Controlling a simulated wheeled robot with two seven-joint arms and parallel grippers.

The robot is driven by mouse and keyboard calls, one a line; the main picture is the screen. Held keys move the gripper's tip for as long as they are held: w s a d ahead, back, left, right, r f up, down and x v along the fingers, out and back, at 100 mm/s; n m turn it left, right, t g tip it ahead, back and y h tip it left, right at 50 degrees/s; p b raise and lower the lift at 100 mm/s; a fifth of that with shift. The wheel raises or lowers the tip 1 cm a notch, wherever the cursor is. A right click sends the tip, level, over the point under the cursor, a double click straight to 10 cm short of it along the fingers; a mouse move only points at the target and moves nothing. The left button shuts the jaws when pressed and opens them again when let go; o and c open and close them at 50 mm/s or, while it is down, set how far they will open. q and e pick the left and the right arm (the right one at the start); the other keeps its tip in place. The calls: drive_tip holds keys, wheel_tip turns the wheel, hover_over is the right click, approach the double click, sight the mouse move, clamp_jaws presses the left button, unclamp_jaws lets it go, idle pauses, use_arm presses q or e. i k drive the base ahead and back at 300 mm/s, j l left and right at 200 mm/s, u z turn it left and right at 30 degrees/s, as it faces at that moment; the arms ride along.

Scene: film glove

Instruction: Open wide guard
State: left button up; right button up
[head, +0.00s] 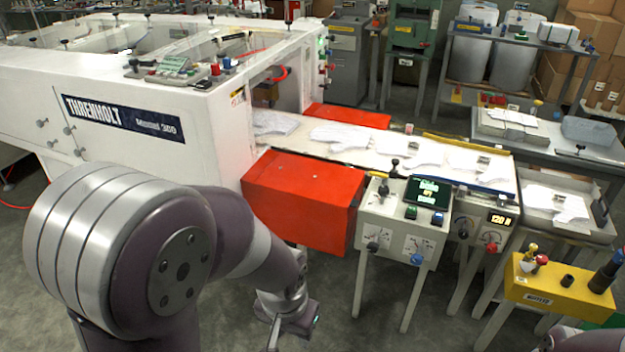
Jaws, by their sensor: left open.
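A wide red-orange guard (300,200) is on the near side of the white Threnholt machine (210,125), beside the conveyor bed. A second red guard (347,116) is on the far side of the bed. I cannot tell from its face whether the near guard is latched. My left arm comes in from the lower left and crosses in front of the machine. My left gripper (293,335) hangs low over the floor, below and apart from the near guard, open and empty. Only a small piece of my right arm shows at the bottom right edge; its gripper is out of the picture.
White glove shapes lie along the conveyor bed (385,155). A control box (403,222) with levers and a screen stands right of the near guard. A yellow box (556,290) with knobs is at the lower right. The floor between the gripper and the control box legs is clear.

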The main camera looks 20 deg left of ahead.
sight(335, 185)
drive_tip(key=i+j+z, duration=0.3)
drive_tip(key=i+j, duration=0.15)
drive_tip(key=i+j+z, duration=0.25)
drive_tip(key=i+j, duration=0.15)
drive_tip(key=j, duration=0.15)
